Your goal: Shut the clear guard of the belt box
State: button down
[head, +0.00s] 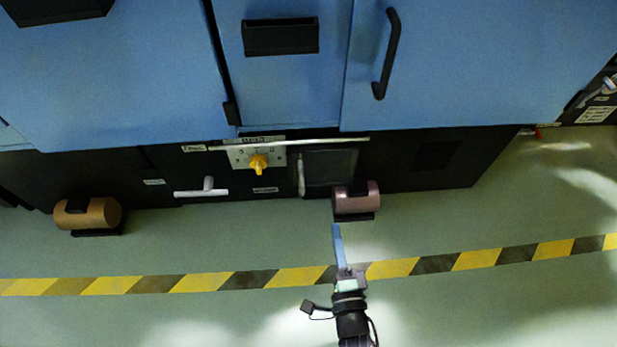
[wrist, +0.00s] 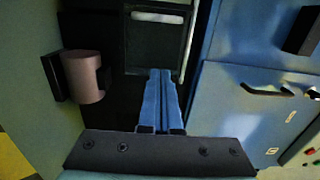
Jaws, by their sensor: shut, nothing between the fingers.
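The belt box (head: 330,168) looks like a dark, square, recessed panel low on the machine's black base. A pale upright handle (head: 301,176) is at its left side. In the wrist view the box (wrist: 155,45) is at the top centre, with the pale handle (wrist: 158,17) across its upper part. I cannot make out the clear guard's own edges or tell how far it stands open. My gripper (head: 336,228) is shut and empty, in front of and below the box. Its blue fingers (wrist: 161,75) point towards the box in the wrist view; contact cannot be told.
A mauve roll (head: 356,203) sticks out just below and right of the box; it also shows in the wrist view (wrist: 85,77). A brown roll (head: 88,214) is at left. A yellow knob (head: 258,163) and white T-handle (head: 203,191) are left of the box.

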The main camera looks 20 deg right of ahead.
jog(key=w, duration=0.1)
jog(key=b, duration=0.6)
send_near(323, 171)
jog(key=a+x, duration=0.1)
jog(key=x, duration=0.1)
jog(key=shift+w+a+r+b, duration=0.3)
jog(key=shift+w+a+b, duration=0.2)
jog(key=shift+a+b, duration=0.15)
jog(key=shift+w+a+r+b, duration=0.25)
jog(key=shift+w+a+b, duration=0.2)
jog(key=shift+a+b, duration=0.15)
